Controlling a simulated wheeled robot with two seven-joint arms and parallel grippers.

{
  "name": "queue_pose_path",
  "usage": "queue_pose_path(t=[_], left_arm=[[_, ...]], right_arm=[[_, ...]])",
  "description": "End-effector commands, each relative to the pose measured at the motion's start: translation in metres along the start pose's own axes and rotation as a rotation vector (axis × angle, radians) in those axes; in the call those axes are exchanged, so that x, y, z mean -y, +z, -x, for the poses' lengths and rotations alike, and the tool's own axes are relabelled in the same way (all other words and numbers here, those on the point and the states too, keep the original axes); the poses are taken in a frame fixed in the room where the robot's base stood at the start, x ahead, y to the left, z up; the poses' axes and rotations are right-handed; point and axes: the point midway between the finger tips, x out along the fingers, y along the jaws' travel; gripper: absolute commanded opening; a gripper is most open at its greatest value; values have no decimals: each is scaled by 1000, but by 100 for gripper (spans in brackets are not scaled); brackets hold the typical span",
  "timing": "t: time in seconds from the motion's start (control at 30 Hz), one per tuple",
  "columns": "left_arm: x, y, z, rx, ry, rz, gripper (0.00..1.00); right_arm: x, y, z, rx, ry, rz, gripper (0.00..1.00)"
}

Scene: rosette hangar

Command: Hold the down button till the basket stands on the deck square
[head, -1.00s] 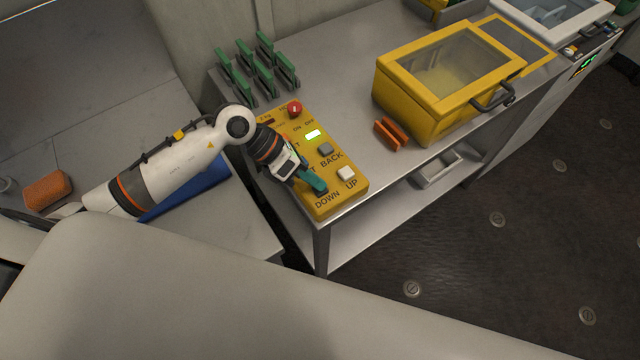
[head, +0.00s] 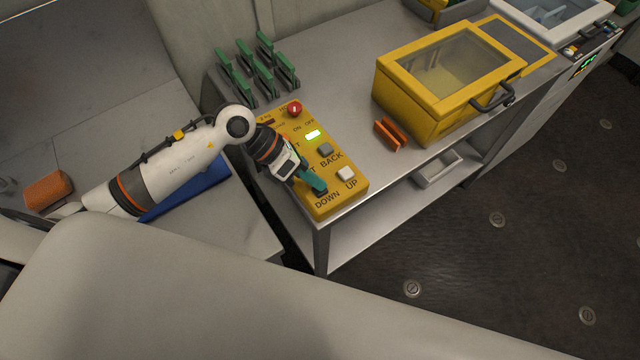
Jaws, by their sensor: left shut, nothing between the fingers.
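The yellow control box (head: 338,205) lies on the steel bench. The basket and the deck square are not in view. My right gripper is not in view.
A yellow case with a clear lid (head: 403,98) stands right of the box, with an orange block (head: 391,133) beside it. Several green clips (head: 264,78) stand behind the box. The steel bench top (head: 345,100) is bare between them. Dark floor lies right of the bench.

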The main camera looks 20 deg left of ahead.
Motion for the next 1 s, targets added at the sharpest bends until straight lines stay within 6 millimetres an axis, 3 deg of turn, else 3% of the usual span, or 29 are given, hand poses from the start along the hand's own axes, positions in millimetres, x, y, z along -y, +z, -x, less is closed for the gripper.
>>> queue_pose_path(t=[0.3,0.67,1.0], left_arm=[[-8,-9,12,1,-1,0,0],[-9,-9,13,0,0,0,0],[-24,-24,33,0,-1,-2,0]], right_arm=[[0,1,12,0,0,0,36],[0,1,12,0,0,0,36],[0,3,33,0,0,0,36]])
